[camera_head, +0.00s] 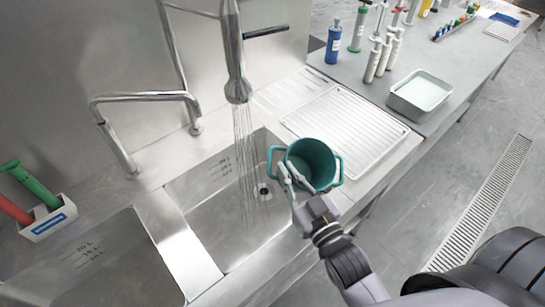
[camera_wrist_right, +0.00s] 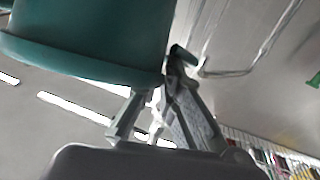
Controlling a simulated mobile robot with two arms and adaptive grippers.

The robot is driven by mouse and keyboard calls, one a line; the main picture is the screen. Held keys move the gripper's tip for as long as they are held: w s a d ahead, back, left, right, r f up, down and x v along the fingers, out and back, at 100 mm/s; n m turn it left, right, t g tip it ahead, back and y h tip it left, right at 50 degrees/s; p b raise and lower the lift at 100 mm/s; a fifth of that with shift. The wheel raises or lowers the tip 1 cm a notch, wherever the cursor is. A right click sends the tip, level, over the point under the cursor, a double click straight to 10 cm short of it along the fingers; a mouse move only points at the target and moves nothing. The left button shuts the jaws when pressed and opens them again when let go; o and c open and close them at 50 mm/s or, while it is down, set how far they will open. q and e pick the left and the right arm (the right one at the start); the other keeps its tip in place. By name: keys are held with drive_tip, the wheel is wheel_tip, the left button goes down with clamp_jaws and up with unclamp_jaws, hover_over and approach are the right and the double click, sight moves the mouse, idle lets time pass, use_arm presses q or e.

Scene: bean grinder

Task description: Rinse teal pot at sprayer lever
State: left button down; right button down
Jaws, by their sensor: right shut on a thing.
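The teal pot (camera_head: 312,160) has a handle on each side and is tilted, its open mouth facing up toward the head camera. My right gripper (camera_head: 288,176) is shut on the pot's near-left side, at or by a handle. In the right wrist view the pot (camera_wrist_right: 95,40) fills the upper left, and the gripper fingers (camera_wrist_right: 160,105) meet at its rim. The pot is over the right edge of the sink basin (camera_head: 200,225). The sprayer (camera_head: 236,88) with its dark lever (camera_head: 266,32) hangs left of the pot, and water streams down from it into the basin. My left gripper is not in view.
A ribbed drainboard (camera_head: 345,125) lies right of the basin. A caddy (camera_head: 48,220) with red and green handles is at far left. A metal tray (camera_head: 419,95) and several bottles stand on the right table.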

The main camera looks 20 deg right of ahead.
drive_tip(key=shift+r, duration=0.1)
idle(0.4)
drive_tip(key=shift+s+d+r+p, duration=0.25)
drive_tip(key=shift+r+p, duration=0.15)
drive_tip(key=shift+p, duration=0.15)
drive_tip(key=s+d+r+p, duration=0.2)
drive_tip(key=p, duration=0.1)
drive_tip(key=shift+s+d+r, duration=0.1)
drive_tip(key=shift+s+r, duration=0.1)
drive_tip(key=shift+r, duration=0.15)
drive_tip(key=shift+s+d+r+p, duration=0.25)
drive_tip(key=shift+s+d+p, duration=0.1)
drive_tip(key=shift+d+p, duration=0.05)
